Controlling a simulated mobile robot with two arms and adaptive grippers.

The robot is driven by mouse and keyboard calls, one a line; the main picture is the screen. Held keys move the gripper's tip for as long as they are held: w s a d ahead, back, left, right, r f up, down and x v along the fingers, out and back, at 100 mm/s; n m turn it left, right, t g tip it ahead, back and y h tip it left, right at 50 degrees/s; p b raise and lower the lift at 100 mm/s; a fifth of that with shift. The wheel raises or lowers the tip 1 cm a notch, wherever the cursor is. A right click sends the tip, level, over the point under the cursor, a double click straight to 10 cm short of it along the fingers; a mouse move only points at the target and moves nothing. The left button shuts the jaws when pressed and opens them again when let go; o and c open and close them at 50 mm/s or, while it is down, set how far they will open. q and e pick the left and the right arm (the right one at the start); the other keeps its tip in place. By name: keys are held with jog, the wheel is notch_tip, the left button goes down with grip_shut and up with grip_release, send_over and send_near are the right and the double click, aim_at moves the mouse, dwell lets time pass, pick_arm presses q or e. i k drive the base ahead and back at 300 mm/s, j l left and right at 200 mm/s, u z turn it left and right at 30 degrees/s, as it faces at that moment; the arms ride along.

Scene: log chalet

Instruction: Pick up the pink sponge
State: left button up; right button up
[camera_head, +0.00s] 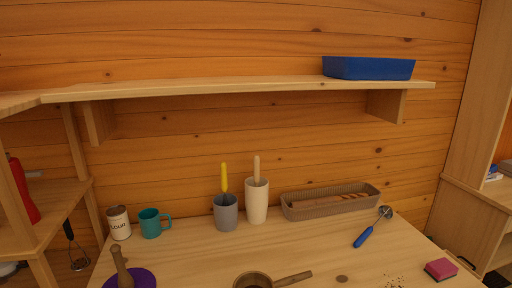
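The pink sponge (441,267) lies flat near the front right corner of the wooden table. It has a pink top and a darker side or underside, and nothing covers it. Neither my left gripper nor my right gripper shows in the head view.
On the table (200,260) are a soup can (119,223), teal mug (151,223), grey cup (226,213), cream cup (257,202), woven basket (331,201), blue-handled tool (372,228) and wooden pan (255,280). A shelf (230,90) overhangs the back.

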aim_at(441, 270)
jog(key=z, duration=1.35)
